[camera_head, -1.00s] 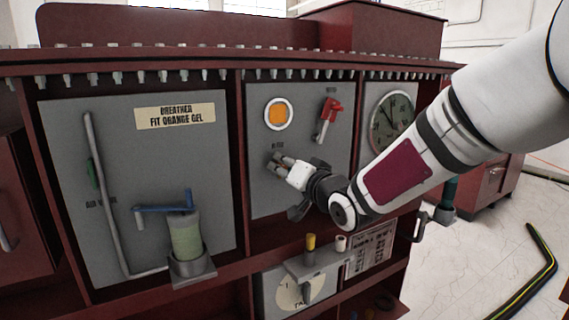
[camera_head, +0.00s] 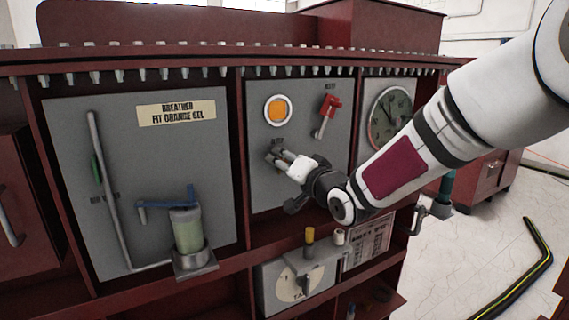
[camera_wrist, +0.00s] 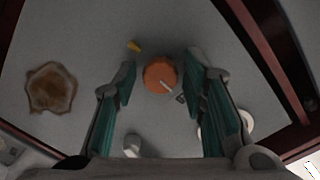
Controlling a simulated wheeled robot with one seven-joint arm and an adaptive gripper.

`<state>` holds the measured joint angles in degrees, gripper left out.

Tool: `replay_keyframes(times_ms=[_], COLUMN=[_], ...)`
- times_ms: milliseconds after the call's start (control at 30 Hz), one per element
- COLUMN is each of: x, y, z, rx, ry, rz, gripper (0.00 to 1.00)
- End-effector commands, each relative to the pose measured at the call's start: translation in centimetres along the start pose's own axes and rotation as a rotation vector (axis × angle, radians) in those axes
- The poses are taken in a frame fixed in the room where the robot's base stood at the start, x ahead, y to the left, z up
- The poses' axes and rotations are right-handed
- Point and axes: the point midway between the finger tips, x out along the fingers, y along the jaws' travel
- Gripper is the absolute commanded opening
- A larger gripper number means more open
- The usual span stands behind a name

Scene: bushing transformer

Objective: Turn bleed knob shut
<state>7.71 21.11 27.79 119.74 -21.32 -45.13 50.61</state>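My gripper (camera_head: 274,154) is at the middle grey panel (camera_head: 262,193), below the orange round sight glass (camera_head: 278,110). In the wrist view my gripper (camera_wrist: 160,66) is open, with its two teal-padded fingers apart. A round orange-red knob (camera_wrist: 158,72) with a pale pointer mark shows between the fingertips, with a visible gap on each side. I take it to be the bleed knob. In the head view the fingers hide it. Whether the fingertips reach down beside the knob or stop short of it is hard to tell.
A red-handled valve (camera_head: 327,114) is up and right of my gripper, with a round gauge (camera_head: 390,118) farther right. A yellow-topped post (camera_head: 310,236) stands below. In the wrist view a brown many-sided fitting (camera_wrist: 50,88) lies left and dark red frame edges border the panel.

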Motion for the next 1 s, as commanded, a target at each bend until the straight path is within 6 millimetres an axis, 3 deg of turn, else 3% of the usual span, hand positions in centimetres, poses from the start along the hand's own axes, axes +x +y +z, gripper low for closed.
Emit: replay_keyframes(times_ms=[300,433,800,1000], x=[-0.1,-1.0,-8.1,-11.0], y=[0.0,-0.1,0.0,0.0], z=[-0.1,-0.1,-0.2,-0.1], rx=[-0.001,-0.003,-0.004,-0.003], ry=[0.002,0.002,0.004,0.002], rz=[-0.001,0.0,0.001,0.0], gripper=[0.46,0.46,0.46,0.46])
